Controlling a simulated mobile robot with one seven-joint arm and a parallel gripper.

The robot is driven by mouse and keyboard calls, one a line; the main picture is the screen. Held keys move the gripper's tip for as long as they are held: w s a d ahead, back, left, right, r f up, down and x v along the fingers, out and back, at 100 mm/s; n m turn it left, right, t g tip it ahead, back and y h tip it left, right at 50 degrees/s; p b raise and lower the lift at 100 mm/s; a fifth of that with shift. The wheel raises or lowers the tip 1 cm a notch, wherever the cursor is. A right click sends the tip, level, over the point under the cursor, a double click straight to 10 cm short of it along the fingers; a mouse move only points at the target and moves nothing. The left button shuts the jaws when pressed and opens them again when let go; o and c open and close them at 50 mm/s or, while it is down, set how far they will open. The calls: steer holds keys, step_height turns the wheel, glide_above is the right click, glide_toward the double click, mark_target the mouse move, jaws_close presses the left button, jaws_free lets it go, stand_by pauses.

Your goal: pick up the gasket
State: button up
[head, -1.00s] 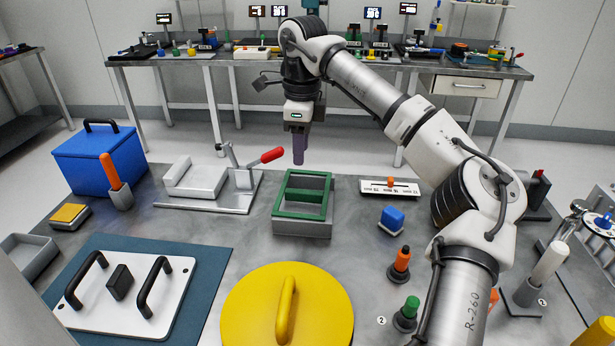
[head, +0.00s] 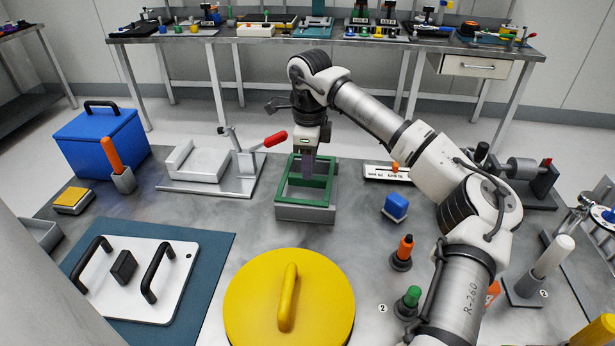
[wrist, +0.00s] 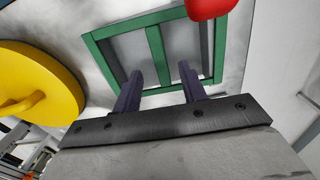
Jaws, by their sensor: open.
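The gasket is a green rectangular frame with a crossbar (head: 303,202), lying flat on top of a grey open housing (head: 303,215) near the middle of the bench. In the wrist view, the gasket (wrist: 156,55) fills the upper middle, with its crossbar running between the fingers. My gripper (head: 308,176) is over the gasket, pointing down, with purple fingers. In the wrist view, my gripper (wrist: 160,68) is open, one finger on each side of the crossbar line, with nothing held. The exact height of the fingertips over the gasket is hard to tell.
A fixture with a red-handled lever (head: 275,138) stands left of the housing; the red tip (wrist: 207,6) shows close by in the wrist view. A yellow lid (head: 255,310) lies in front. A blue block (head: 396,206) and a slider gauge (head: 385,173) are to the right.

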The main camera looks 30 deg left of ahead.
steer(key=f, duration=0.2)
steer(key=f+p, duration=0.1)
steer(key=f, duration=0.1)
steer(key=shift+a, duration=0.25)
steer(key=shift+c, duration=0.4)
jaws_close()
